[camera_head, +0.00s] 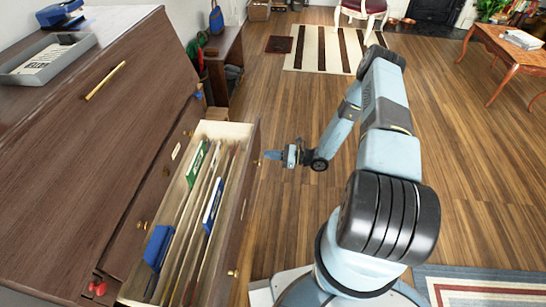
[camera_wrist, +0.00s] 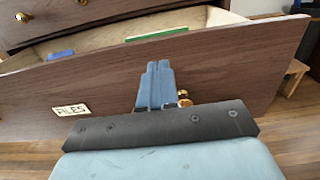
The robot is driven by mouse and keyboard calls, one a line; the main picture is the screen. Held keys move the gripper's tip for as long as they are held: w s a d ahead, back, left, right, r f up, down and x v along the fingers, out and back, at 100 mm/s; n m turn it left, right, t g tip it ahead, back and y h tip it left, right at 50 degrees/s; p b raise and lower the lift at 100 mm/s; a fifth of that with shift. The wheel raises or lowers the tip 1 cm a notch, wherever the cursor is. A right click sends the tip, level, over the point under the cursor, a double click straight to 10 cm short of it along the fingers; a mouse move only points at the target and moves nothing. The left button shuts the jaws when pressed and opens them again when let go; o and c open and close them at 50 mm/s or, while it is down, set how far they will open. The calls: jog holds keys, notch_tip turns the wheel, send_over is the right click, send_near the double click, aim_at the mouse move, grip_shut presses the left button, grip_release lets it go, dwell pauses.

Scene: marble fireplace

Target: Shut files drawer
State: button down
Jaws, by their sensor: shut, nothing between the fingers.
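The files drawer (camera_head: 247,205) is pulled out from the dark wooden cabinet (camera_head: 80,150), with blue and green folders and paper files standing inside. In the wrist view its front panel (camera_wrist: 240,75) fills the middle, with a "FILES" label (camera_wrist: 70,110) at the left and a small brass knob (camera_wrist: 184,94) near the centre. My gripper (camera_head: 268,155) is shut and empty, in front of the outer face of the drawer near its far end. In the wrist view my gripper (camera_wrist: 158,68) points at the panel beside the knob. I cannot tell whether the fingertips touch the panel.
A grey tray (camera_head: 45,62) and a blue stapler (camera_head: 58,12) lie on the cabinet top. A wooden side table (camera_head: 222,55) stands beyond the cabinet. The wooden floor right of the drawer is clear up to my arm. A striped rug (camera_head: 325,50) lies farther back.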

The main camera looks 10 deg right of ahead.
aim_at(251, 153)
jog(key=shift+x, duration=2.6)
